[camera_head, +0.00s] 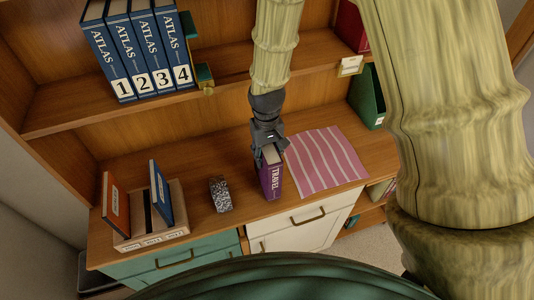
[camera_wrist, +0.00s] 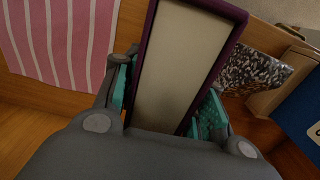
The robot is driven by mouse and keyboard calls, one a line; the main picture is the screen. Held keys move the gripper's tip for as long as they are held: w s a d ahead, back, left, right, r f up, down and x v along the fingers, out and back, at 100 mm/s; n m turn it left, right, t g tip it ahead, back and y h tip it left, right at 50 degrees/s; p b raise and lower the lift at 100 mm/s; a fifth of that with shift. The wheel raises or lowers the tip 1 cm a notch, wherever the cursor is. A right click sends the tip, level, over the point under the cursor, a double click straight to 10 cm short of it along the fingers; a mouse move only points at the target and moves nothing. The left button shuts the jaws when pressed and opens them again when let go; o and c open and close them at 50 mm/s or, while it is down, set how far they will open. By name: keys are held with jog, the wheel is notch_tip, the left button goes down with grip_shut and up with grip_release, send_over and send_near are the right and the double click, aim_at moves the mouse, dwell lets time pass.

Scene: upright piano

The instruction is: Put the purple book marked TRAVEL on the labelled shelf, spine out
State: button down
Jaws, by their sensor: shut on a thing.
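The purple book marked TRAVEL (camera_head: 272,181) stands upright at the counter, its spine facing the camera in the head view. My gripper (camera_head: 268,147) is shut on its upper end from above. In the wrist view the book's pale page block and purple covers (camera_wrist: 183,62) sit between the teal finger pads of my gripper (camera_wrist: 165,98). Whether the book's lower end touches the counter, I cannot tell. A small label (camera_head: 350,66) is on the upper shelf's edge at the right, near a red book (camera_head: 353,26).
Blue ATLAS volumes (camera_head: 138,52) stand on the upper shelf at the left. A sorter (camera_head: 150,238) with an orange and a blue book, a speckled block (camera_head: 220,194), a striped pink cloth (camera_head: 326,158) and a green holder (camera_head: 368,98) are on the counter (camera_head: 215,160). The upper shelf's middle is bare.

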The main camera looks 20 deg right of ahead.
jog(key=shift+f, duration=0.6)
jog(key=c, duration=0.9)
grip_release()
jog(key=shift+o, duration=0.2)
